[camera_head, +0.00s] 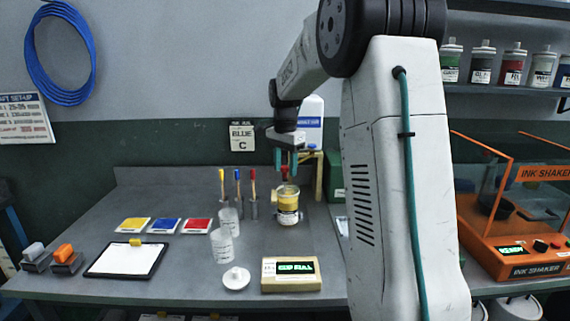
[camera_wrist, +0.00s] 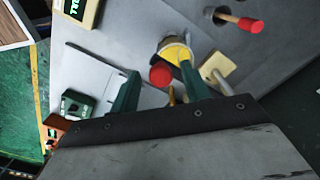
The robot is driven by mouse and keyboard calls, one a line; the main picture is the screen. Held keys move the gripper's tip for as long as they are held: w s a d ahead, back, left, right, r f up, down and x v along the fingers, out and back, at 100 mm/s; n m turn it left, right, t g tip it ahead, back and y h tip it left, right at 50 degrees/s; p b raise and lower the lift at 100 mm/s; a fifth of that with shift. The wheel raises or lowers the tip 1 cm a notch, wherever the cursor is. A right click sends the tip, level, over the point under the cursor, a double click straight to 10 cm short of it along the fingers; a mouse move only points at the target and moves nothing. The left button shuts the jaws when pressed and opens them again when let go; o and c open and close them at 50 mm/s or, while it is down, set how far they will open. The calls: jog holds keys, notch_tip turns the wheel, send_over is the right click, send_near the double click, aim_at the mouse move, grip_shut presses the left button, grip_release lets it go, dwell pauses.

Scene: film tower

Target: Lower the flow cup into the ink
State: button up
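A jar of yellow ink (camera_head: 286,203) stands on the bench with a pale label on its front. It also shows in the wrist view (camera_wrist: 177,46). A red knob (camera_head: 284,172) shows just above the jar and below my fingertips, and in the wrist view (camera_wrist: 160,75) it lies over the jar's near rim. It looks like the top of the flow cup's handle, but the cup itself cannot be made out. My gripper (camera_head: 286,166) points down over the jar. Its teal fingers (camera_wrist: 160,70) are apart, with gaps on both sides of the knob.
Sticks with yellow, blue and red ends (camera_head: 237,182) stand left of the jar. Two clear cups (camera_head: 223,246), a white lid (camera_head: 236,278) and a display box (camera_head: 291,276) are in front. A wooden stand (camera_head: 319,175) and white bottle (camera_head: 311,125) are close behind.

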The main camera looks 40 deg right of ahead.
jog(key=shift+r, duration=0.1)
notch_tip(320, 180, up, 8)
jog(key=shift+f, duration=0.2)
jog(key=shift+w, duration=0.1)
dwell(0.6)
